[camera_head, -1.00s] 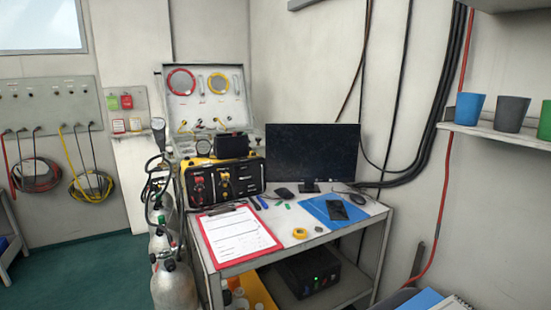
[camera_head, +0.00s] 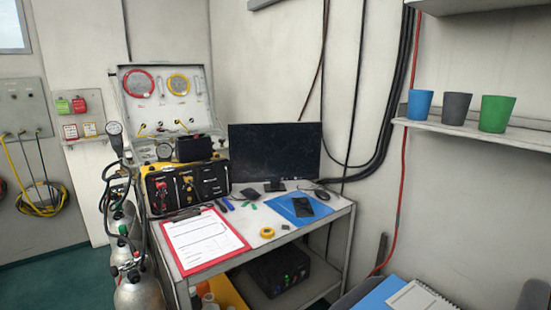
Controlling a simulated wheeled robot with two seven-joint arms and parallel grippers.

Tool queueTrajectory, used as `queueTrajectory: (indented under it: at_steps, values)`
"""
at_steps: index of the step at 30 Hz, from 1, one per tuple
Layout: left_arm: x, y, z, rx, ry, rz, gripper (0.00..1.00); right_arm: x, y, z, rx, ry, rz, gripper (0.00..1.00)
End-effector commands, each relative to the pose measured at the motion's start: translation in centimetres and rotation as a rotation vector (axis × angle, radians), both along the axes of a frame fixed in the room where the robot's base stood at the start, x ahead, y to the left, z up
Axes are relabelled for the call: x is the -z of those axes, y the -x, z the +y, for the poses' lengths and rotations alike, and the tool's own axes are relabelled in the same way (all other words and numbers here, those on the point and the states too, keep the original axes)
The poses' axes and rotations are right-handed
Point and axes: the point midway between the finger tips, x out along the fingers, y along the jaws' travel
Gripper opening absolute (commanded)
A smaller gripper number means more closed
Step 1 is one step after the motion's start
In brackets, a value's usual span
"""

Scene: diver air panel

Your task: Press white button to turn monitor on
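The monitor (camera_head: 275,150) stands at the back of the metal table, and its screen is dark. A black box (camera_head: 279,270) with a small green light and a red spot on its front sits on the shelf under the table; it may be a computer. I cannot make out a white button on the monitor or the box at this size. Neither of my grippers is in view.
On the table (camera_head: 318,222) are a red clipboard (camera_head: 203,240), a yellow tape roll (camera_head: 267,232), a blue mat (camera_head: 290,207) and a diver air panel (camera_head: 185,185). Gas cylinders (camera_head: 137,290) stand at its left. Cups (camera_head: 456,108) sit on a right wall shelf.

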Motion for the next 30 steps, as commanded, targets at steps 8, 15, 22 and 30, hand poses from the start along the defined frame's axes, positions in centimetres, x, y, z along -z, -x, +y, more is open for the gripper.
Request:
queueTrajectory:
  at_steps: [8,15,22,30]
  values:
    - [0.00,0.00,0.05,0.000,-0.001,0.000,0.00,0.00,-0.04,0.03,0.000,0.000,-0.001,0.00]
    - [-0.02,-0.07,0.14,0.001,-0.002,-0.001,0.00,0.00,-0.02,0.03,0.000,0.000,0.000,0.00]
    - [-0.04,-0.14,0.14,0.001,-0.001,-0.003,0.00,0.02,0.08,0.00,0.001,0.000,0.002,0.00]
    - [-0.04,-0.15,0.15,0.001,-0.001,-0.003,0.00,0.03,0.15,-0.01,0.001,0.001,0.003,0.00]
